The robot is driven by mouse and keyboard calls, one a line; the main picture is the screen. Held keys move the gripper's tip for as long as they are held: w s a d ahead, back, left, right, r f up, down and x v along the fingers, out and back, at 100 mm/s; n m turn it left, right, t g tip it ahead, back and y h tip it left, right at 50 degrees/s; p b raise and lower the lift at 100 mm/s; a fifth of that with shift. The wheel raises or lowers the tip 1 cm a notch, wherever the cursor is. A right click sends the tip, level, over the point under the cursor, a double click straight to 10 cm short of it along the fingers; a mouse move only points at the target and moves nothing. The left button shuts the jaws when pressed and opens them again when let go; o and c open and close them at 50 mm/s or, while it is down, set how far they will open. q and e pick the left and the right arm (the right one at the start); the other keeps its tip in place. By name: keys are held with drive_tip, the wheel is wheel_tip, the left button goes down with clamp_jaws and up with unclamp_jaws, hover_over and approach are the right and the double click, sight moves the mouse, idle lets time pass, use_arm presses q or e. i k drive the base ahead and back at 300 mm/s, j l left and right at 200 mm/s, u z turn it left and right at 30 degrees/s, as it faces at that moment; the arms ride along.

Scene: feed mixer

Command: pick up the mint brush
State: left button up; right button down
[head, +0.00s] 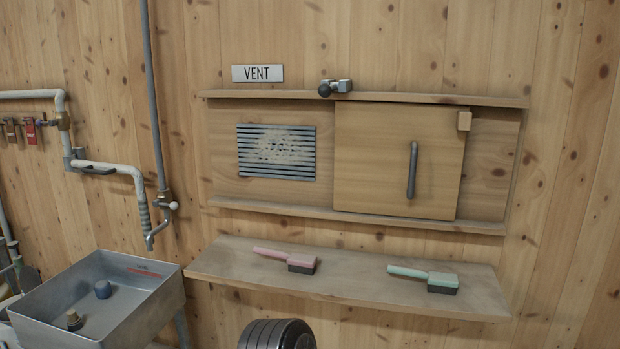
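The mint brush (424,277) lies on the right half of the wooden shelf (350,280) below the vent panel. Its rounded handle points left and its head with dark bristles is at the right, bristles down. A pink brush (287,259) of like shape lies on the left half of the same shelf, handle also to the left. The two brushes are well apart. Neither of my grippers shows in the head view, and nothing touches the mint brush.
Above the shelf, a sliding wooden door (383,160) with a dark handle (412,170) stands right of a dusty vent grille (277,151). A metal sink (98,295) and pipes are at left. A black ribbed round thing (277,335) is below the shelf. Shelf space between the brushes is clear.

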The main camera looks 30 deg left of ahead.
sight(438, 282)
drive_tip(key=i+l+u, duration=0.1)
drive_tip(key=l, duration=0.25)
drive_tip(key=i+l+u, duration=0.15)
drive_tip(key=i+l, duration=0.2)
drive_tip(key=i+l+u, duration=0.1)
drive_tip(key=l, duration=0.3)
drive_tip(key=i+l+u, duration=0.15)
drive_tip(key=l, duration=0.25)
drive_tip(key=i, duration=0.1)
